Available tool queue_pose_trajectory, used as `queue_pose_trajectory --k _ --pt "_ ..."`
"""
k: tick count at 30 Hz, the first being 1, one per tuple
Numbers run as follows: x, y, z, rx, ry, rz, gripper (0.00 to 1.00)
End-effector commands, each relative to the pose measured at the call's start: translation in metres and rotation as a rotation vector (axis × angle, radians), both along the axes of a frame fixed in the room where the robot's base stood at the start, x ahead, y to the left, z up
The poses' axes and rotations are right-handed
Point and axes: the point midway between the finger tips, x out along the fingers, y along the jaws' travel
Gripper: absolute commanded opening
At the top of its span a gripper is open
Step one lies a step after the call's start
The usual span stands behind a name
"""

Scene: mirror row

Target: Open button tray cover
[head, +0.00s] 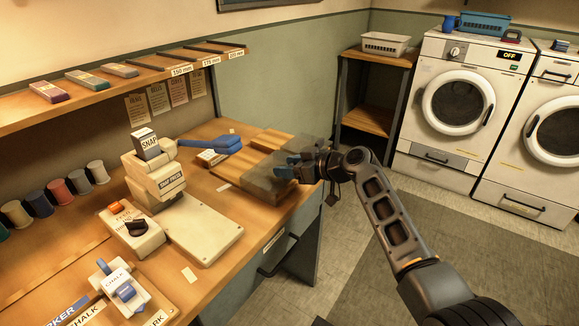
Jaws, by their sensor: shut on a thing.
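The button tray (238,173) is a low wooden box at the far right end of the workbench. A smoky see-through cover (268,183) shows over its right part. My gripper (290,165) reaches in from the right and is shut at the cover's edge, near a small bluish part. The fingers and wrist hide the exact spot of contact. I cannot tell how far the cover is raised or slid, and no buttons can be made out inside.
A snap press (158,175) with a blue lever (212,146) stands left of the tray. A control box (132,230) and a chalk holder (122,285) sit nearer. Thread spools (57,194) line the wall. Washers (455,105) stand across open floor at right.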

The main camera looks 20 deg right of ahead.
Motion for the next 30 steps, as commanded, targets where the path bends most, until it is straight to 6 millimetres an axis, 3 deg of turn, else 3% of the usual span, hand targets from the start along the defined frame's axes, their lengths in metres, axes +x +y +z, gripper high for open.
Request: queue_pose_trajectory --k 6,14,30 --pt "0.000 0.000 0.000 0.000 0.000 0.000 0.00" --pt "0.010 0.007 -0.004 -0.002 -0.003 0.002 0.00" --pt "0.071 0.050 -0.006 -0.001 -0.002 0.000 0.00"
